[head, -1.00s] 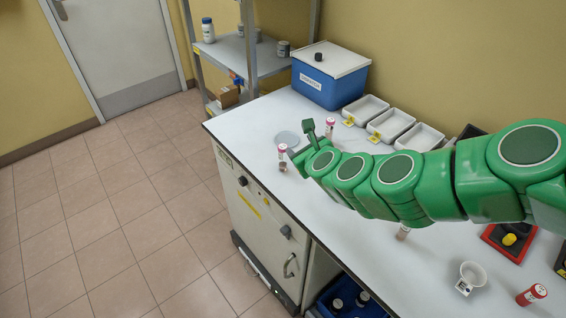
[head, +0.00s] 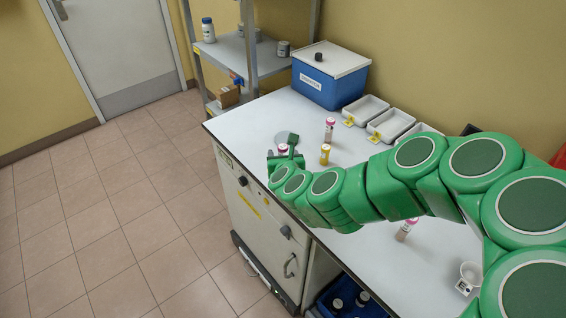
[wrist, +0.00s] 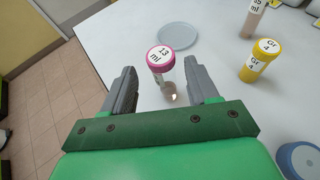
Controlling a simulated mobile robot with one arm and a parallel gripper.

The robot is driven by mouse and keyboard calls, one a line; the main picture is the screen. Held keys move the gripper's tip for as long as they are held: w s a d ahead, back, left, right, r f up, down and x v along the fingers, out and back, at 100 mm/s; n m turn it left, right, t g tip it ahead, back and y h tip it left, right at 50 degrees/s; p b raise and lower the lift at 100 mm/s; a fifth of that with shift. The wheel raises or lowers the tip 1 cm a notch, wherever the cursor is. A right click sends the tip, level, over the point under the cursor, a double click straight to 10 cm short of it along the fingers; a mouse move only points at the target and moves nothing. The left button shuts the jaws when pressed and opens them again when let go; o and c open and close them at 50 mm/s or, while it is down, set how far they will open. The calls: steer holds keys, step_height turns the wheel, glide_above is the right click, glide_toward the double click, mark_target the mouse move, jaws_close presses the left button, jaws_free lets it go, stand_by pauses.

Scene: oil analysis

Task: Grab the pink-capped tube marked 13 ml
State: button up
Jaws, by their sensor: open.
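The pink-capped tube (wrist: 160,58), marked 13 ml on its lid, stands on the white bench in the wrist view. My gripper (wrist: 160,72) is open, with one grey finger on each side of the tube and visible gaps between. The lower part of the tube shows clear with something brownish at its bottom. In the head view the pink cap (head: 283,148) shows just beyond my gripper (head: 286,158), which hides most of the tube.
A yellow-capped tube (wrist: 262,56) marked Gr 4 and a tube marked 35 ml (wrist: 254,18) stand to the right. A grey round dish (wrist: 177,36) lies behind. White trays (head: 390,125) and a blue box (head: 330,82) line the wall. The bench's left edge is close.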

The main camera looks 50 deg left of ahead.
steer(key=shift+w+a+f, duration=0.35)
steer(key=shift+a+f, duration=0.05)
steer(key=x, duration=0.2)
steer(key=shift+w+a+f, duration=0.1)
steer(key=shift+w+f, duration=0.05)
steer(key=shift+w, duration=0.15)
steer(key=shift+w+a+f, duration=0.2)
steer(key=shift+a+f, duration=0.05)
steer(key=shift+a, duration=0.25)
steer(key=shift+c, duration=0.2)
steer(key=c, duration=1)
